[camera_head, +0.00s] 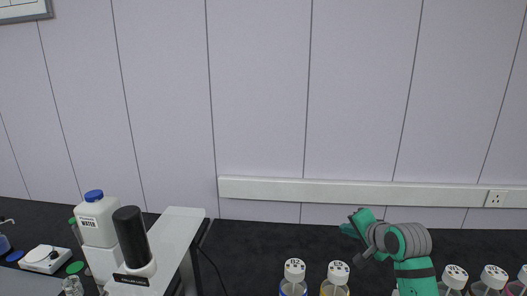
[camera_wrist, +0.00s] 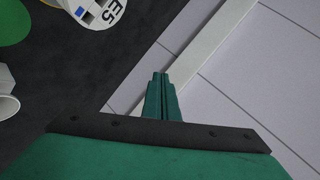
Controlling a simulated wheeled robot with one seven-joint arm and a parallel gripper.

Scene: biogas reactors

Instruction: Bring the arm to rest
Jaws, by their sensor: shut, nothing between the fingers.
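My arm shows at the lower right of the head view, green with a grey joint. My gripper (camera_head: 350,228) is at its left end, above the dark bench and in front of the wall. In the wrist view my gripper (camera_wrist: 160,78) has its two green fingers together with nothing between them. It touches nothing that I can see. The part of the arm below the head view's lower edge is hidden.
Bottles B2 (camera_head: 293,272) and E5 (camera_head: 337,274) stand left of my arm, and several white-capped bottles (camera_head: 455,277) stand right of it. The wall carries a white rail (camera_head: 300,190).

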